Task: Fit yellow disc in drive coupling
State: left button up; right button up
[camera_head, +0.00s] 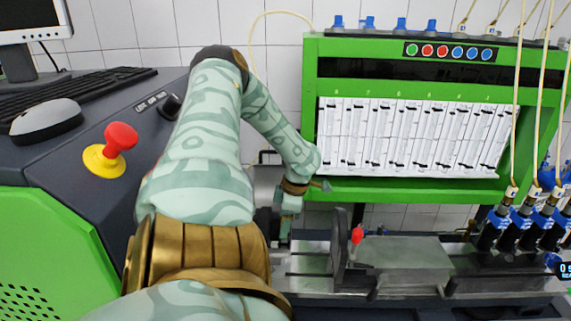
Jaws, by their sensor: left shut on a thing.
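My left arm comes in from the left and bends down over the bench. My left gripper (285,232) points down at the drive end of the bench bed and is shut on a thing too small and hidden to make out. I cannot see the yellow disc. The drive coupling area (264,222) is dark, just left of the gripper, and largely hidden behind my arm. I cannot tell whether the gripper touches it. My right gripper is not in view.
A dark upright bracket (340,238) and a red-knobbed lever (357,235) stand right of the gripper. The green frame with measuring tubes (415,136) rises behind. Blue-black injectors (520,230) with hoses are at right.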

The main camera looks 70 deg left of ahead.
pick_arm(q)
jog(key=shift+f, duration=0.6)
dwell(0.4)
jog(key=o, duration=1.1)
jog(key=shift+o, duration=0.2)
jog(key=p+v, duration=0.2)
jog(key=s+p+v, duration=0.1)
jog(key=p+v, duration=0.4)
jog(key=shift+s+a+r, duration=0.15)
jog(key=shift+a+r, duration=0.1)
jog(key=shift+r, duration=0.1)
dwell(0.3)
